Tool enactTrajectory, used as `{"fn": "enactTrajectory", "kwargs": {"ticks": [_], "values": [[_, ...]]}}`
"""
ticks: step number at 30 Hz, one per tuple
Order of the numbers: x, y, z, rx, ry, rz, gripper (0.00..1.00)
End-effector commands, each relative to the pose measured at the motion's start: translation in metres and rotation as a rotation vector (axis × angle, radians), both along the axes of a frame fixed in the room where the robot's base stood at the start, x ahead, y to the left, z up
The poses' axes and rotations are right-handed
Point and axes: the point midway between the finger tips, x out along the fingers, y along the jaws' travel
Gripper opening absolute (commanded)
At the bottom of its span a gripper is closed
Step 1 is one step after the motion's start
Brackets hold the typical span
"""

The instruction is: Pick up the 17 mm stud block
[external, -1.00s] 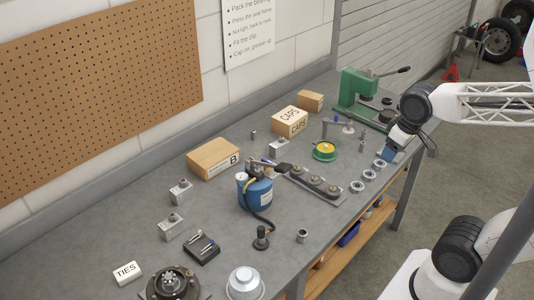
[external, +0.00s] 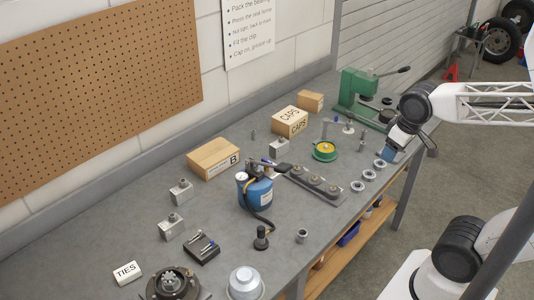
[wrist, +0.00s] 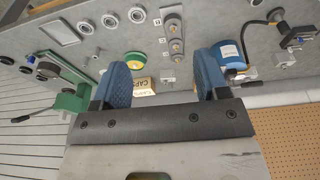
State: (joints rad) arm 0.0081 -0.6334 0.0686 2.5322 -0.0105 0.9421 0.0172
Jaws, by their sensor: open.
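Several small grey metal blocks, each with a short stud on top, stand on the bench. Any size marks are too small to read, so I cannot tell which is the 17 mm stud block. My gripper (external: 391,150) is over the right end of the bench, away from these blocks. In the wrist view my gripper (wrist: 162,64) has its two blue fingers wide apart with nothing between them. A small grey block (wrist: 167,75) shows beyond the fingers.
A blue canister with a hose (external: 258,193), a row plate with knobs (external: 316,184), loose bearing rings (external: 368,175), a green-yellow tin (external: 324,151) and a green press (external: 357,95) stand around. Wooden boxes (external: 290,121) line the back. Bare bench lies at the left.

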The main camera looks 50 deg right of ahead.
Motion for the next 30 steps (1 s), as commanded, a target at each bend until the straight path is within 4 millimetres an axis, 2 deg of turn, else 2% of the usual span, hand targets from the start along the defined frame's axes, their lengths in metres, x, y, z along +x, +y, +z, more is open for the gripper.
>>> {"fn": "enactTrajectory", "kwargs": {"ticks": [11, 18, 30], "values": [[0.0000, 0.0000, 0.0000, 0.000, 0.000, 0.000, 0.68], [0.0000, 0.0000, 0.0000, 0.000, 0.000, 0.000, 1.00], [0.0067, 0.0029, -0.0019, 0.034, 0.013, -0.030, 1.00]]}}
